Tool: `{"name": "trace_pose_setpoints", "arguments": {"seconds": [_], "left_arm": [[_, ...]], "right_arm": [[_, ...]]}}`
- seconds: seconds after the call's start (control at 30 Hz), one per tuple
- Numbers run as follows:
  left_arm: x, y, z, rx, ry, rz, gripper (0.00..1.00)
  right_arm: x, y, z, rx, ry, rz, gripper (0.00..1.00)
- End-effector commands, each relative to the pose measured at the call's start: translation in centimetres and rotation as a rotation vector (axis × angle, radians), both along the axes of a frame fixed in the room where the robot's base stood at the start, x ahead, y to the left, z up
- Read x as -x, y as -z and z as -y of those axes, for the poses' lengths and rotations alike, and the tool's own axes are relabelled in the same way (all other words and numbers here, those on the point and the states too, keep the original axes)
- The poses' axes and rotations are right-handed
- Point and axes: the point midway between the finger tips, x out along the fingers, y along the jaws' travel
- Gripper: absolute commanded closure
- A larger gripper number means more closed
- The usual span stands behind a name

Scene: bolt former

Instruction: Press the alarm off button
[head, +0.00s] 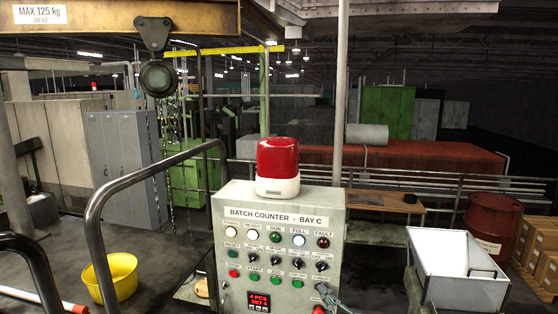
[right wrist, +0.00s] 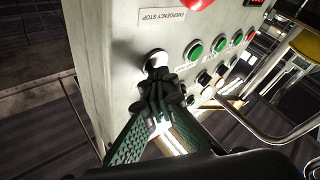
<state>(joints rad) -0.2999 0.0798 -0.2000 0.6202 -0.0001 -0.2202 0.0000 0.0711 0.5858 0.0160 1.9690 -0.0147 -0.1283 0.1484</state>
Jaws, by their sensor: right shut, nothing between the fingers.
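The grey control panel (head: 228,255), labelled "BATCH COUNTER - BAY C", stands in the middle of the head view, with rows of lamps, buttons and switches. Its small labels are mostly too blurred to read, so I cannot tell which is the alarm off button. My right gripper (head: 327,293) is at the panel's lower right edge. My left gripper is not in view.
A red beacon (head: 277,160) stands on the panel. A red button (right wrist: 197,3) and green buttons (right wrist: 195,49) are near the gripper. A handrail (head: 95,220) and yellow bowl (head: 113,277) are at left; a white bin (head: 461,270) is at right.

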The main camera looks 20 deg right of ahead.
Motion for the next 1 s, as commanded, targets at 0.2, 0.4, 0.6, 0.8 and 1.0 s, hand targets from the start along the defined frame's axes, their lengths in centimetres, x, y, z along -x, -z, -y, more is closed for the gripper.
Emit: {"name": "trace_pose_setpoints", "arguments": {"seconds": [0.2, 0.4, 0.6, 0.8, 1.0], "left_arm": [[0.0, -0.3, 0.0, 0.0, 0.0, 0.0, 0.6], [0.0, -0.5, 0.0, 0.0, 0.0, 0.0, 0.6], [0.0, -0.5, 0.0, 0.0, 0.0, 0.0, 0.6], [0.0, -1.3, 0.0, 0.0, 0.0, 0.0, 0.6], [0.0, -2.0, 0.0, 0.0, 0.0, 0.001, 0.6]], "right_arm": [[0.3, 0.0, -0.1, -0.001, 0.003, -0.001, 1.0], [0.6, 0.1, -0.2, 0.0, 0.003, -0.002, 1.0], [0.7, 0.2, -0.3, -0.001, 0.003, -0.002, 1.0], [2.2, 0.1, -1.4, -0.003, 0.001, -0.003, 1.0], [3.7, 0.0, -2.5, -0.002, 0.001, -0.001, 1.0]]}}
